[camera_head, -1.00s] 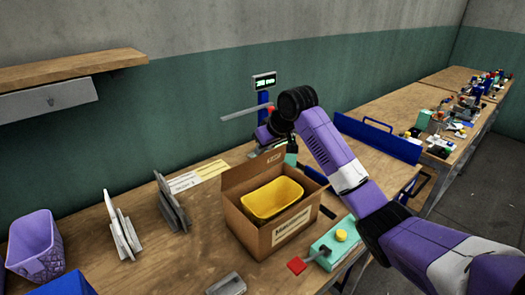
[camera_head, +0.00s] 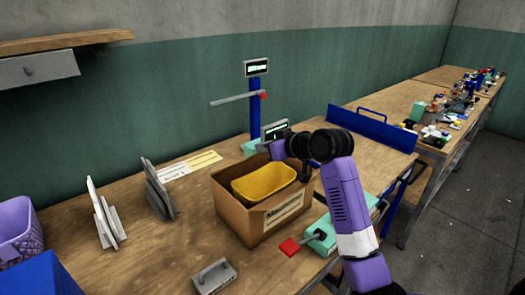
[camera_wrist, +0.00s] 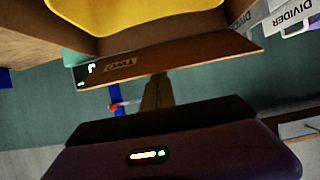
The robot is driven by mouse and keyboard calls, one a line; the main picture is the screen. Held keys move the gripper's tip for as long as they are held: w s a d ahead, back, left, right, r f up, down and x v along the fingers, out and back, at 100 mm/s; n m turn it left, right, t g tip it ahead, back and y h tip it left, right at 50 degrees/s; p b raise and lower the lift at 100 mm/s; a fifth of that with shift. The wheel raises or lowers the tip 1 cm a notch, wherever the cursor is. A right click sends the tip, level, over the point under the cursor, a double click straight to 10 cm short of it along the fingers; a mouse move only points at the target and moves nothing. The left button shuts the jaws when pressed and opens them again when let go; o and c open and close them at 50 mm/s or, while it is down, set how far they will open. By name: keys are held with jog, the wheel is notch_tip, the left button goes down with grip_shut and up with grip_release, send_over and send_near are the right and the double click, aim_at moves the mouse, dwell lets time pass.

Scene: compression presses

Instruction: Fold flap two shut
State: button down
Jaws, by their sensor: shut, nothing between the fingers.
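An open brown carton (camera_head: 243,222) stands on the bench with a yellow bin (camera_head: 262,184) inside it. Flap two stands up along the carton's back side (camera_head: 229,176). In the wrist view the flap (camera_wrist: 185,60) carries the word TWO, beside the yellow bin (camera_wrist: 135,15). My gripper is at the back right of the carton in the head view, its fingertips hidden there. In the wrist view my gripper (camera_wrist: 159,77) is shut and empty, its narrow fingers close to the flap's free edge; I cannot tell if they touch.
A blue post (camera_head: 255,108) with a display and a grey bar rises behind the carton. A teal device with a red pad (camera_head: 290,247) sits at the front right. Grey dividers (camera_head: 160,190) stand to the left. A grey handled block (camera_head: 213,277) lies in front.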

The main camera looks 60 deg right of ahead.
jog(key=shift+s+f+t+h+b, duration=0.35)
jog(key=shift+t+b, duration=0.35)
jog(key=shift+b, duration=0.5)
jog(key=shift+r, duration=0.2)
